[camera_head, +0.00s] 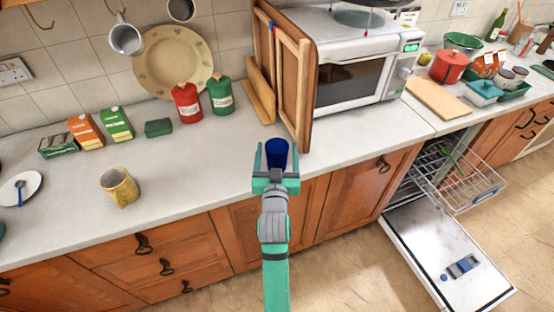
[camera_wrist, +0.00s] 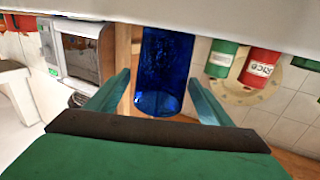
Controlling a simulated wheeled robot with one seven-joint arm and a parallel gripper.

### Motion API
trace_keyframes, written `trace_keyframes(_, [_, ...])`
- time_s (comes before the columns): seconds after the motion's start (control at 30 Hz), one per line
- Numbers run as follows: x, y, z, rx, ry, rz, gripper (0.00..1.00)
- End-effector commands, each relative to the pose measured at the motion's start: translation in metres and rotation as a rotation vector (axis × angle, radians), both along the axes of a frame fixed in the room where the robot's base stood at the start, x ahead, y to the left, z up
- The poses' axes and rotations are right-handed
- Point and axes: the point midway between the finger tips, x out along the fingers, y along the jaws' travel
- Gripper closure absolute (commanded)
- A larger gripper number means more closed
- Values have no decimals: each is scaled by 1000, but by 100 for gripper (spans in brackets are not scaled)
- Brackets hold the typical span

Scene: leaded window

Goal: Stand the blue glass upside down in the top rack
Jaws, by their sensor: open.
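The blue glass (camera_head: 277,148) stands near the front edge of the counter and appears upright. My gripper (camera_head: 277,160) is open, with one finger on each side of the glass. In the wrist view, which is upside down, the glass (camera_wrist: 165,65) shows between the two spread fingers (camera_wrist: 162,95), with gaps to both. The top rack (camera_head: 462,188) is a wire rack pulled out of the open dishwasher at the right. A green item (camera_head: 453,160) lies in it.
A wooden board rack (camera_head: 290,90) stands just behind the glass, beside the microwave (camera_head: 360,60). A yellow mug (camera_head: 120,187) stands to the left. The dishwasher door (camera_head: 435,245) hangs open low over the floor. The counter between mug and glass is clear.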

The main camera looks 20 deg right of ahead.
Motion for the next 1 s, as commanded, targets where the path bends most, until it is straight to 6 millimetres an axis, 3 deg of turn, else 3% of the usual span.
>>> trace_keyframes(0.07, [0,0,0,0,0,0,28])
trace_keyframes(0.2, [0,0,0,0,0,0,62])
trace_keyframes(0.3, [0,0,0,0,-1,0,81])
trace_keyframes(0.67, [0,0,4,0,-1,0,80])
trace_keyframes(1.0, [0,0,33,-1,-3,-1,80])
